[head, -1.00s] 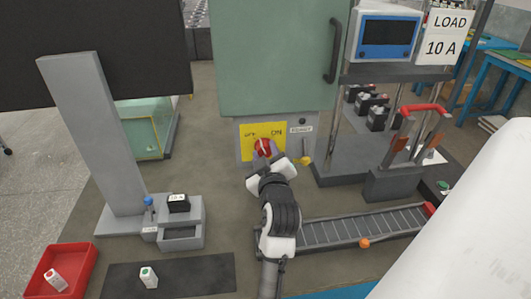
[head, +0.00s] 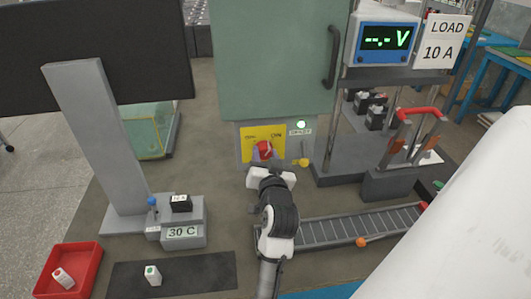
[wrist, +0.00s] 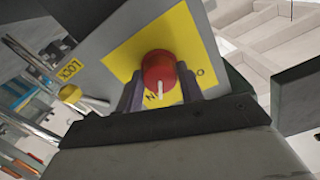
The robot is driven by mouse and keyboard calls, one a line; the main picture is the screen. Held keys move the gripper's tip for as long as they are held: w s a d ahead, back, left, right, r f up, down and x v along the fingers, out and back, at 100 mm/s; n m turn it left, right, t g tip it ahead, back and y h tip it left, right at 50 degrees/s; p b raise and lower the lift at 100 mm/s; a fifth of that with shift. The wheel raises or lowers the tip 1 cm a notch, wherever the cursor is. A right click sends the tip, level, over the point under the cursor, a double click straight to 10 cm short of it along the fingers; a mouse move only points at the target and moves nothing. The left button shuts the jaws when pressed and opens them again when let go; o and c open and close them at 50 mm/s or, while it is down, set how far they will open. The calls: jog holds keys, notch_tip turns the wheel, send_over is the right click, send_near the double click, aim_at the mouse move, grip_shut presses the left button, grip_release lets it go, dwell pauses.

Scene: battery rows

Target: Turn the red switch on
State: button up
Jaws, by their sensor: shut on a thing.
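The red switch (head: 264,148) is a round knob on a yellow plate (head: 250,136) with OFF at left and ON at right, on the grey box under the green cabinet. My gripper (head: 265,157) is shut on the knob, one finger on each side. In the wrist view the red switch (wrist: 157,66) sits between my gripper's dark fingers (wrist: 161,88), and its white mark points down towards the letter N. A green lamp (head: 301,125) glows on the box, right of the plate.
A lit meter (head: 387,38) shows "--.- V". A small display (head: 183,232) reads "30 C". A yellow-tipped lever (head: 303,162) is close right of the switch. A conveyor (head: 350,227) runs at lower right; a red tray (head: 91,270) sits at lower left.

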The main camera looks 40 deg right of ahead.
jog(key=shift+m+p, duration=0.45)
jog(key=shift+m, duration=0.85)
jog(key=o, duration=1)
jog(key=p+v, duration=0.1)
jog(key=v, duration=1.2)
jog(key=shift+s+a+p, duration=0.15)
jog(key=shift+s+p, duration=0.15)
jog(key=shift+s, duration=0.1)
